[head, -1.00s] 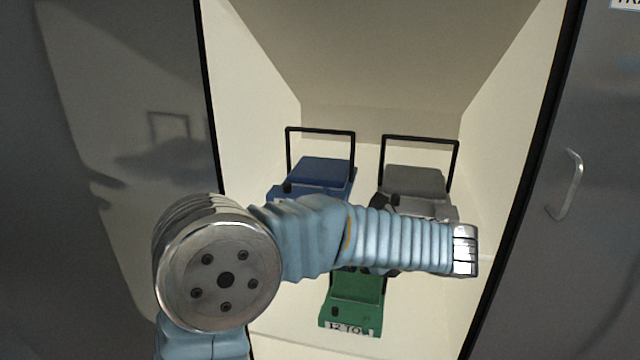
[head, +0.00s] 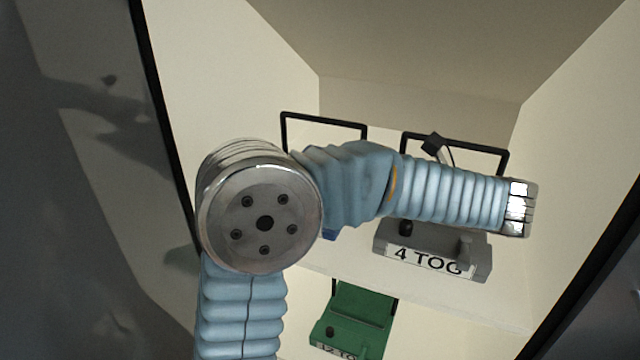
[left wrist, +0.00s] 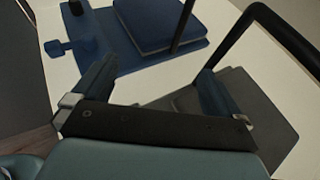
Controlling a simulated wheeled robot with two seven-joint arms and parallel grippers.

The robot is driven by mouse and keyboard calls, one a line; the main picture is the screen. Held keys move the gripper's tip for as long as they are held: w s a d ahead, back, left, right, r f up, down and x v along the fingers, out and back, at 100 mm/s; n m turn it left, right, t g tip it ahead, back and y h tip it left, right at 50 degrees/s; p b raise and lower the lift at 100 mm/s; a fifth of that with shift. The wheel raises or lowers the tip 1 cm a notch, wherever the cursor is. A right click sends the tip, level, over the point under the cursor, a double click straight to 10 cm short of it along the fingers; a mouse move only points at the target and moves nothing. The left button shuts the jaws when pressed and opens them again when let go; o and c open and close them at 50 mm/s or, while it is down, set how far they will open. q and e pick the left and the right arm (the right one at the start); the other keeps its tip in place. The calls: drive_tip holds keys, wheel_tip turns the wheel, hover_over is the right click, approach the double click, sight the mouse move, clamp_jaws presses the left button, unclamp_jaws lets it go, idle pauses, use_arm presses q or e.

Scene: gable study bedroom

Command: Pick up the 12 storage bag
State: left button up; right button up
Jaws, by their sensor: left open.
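The green storage bag (head: 360,308) sits low in the cabinet in the head view, its label reading "12 TO", cut by the bottom edge. Part of its dark handle shows. My left arm crosses in front of the shelves above it and hides much of the upper bags. My left gripper (left wrist: 150,95) is open in the left wrist view, its two fingers apart and nothing between them gripped. It is over the upper shelf by the blue and grey bags. The green bag does not show in the left wrist view.
A grey bag (head: 430,255) labelled "4 TOG" stands on the upper shelf, with a black frame handle. A blue bag (left wrist: 150,25) lies beside it, mostly hidden by my arm in the head view. Cabinet side walls bound both sides.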

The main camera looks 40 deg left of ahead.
use_arm(q)
drive_tip(key=x, duration=1.1)
drive_tip(key=shift+a, duration=0.3)
drive_tip(key=c, duration=1.1)
drive_tip(key=shift+c, duration=1)
drive_tip(key=shift+r, duration=0.1)
